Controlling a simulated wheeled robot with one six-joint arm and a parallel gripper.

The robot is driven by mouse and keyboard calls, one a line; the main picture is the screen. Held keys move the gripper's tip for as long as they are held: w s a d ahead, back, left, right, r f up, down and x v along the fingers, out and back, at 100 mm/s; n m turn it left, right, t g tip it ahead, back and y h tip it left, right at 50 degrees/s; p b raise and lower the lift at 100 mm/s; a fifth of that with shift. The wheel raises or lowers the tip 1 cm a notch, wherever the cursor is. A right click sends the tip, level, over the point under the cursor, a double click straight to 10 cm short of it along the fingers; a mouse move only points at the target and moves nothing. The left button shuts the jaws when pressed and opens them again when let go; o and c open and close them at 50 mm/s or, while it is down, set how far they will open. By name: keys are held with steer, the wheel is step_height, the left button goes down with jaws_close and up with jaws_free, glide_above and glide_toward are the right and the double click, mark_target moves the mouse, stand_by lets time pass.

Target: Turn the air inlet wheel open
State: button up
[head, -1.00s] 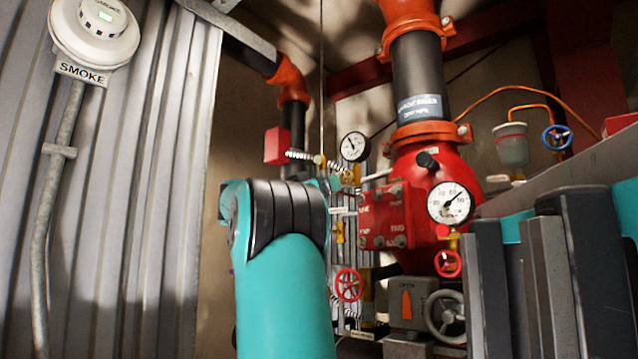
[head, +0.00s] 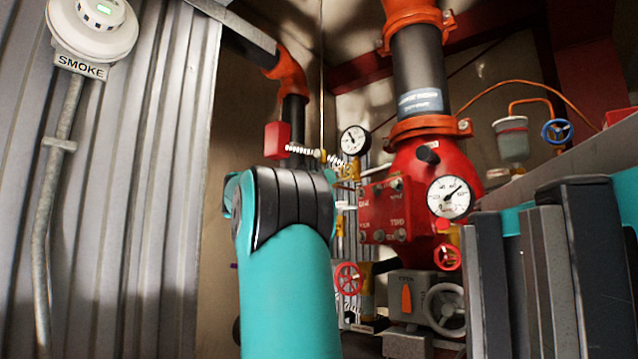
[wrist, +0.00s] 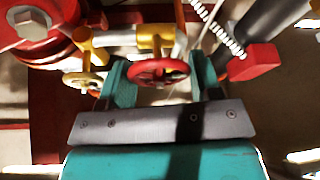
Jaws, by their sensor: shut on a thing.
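In the wrist view, a red spoked handwheel (wrist: 158,73) sits on a brass and silver valve. My gripper (wrist: 160,66) has one teal finger at each side of its rim and is shut on it. In the head view my gripper is hidden behind my teal arm. A red handwheel (head: 348,278) shows just right of my arm there; I cannot tell whether it is the one I hold. No label saying air inlet can be read.
In the head view, a red valve body (head: 400,210) with a gauge (head: 450,198) stands right of my arm. Another red handwheel (head: 447,257), a grey handwheel (head: 445,309) and a blue handwheel (head: 558,131) are further right. A corrugated wall (head: 130,200) is at left.

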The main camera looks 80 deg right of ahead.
steer(key=o, duration=0.9)
steer(key=b+v, duration=1.1)
steer(key=v, duration=0.6)
steer(key=shift+a+f+b, duration=0.15)
steer(key=shift+f+b, duration=0.05)
steer(key=shift+b, duration=0.1)
steer(key=shift+w+r, duration=0.1)
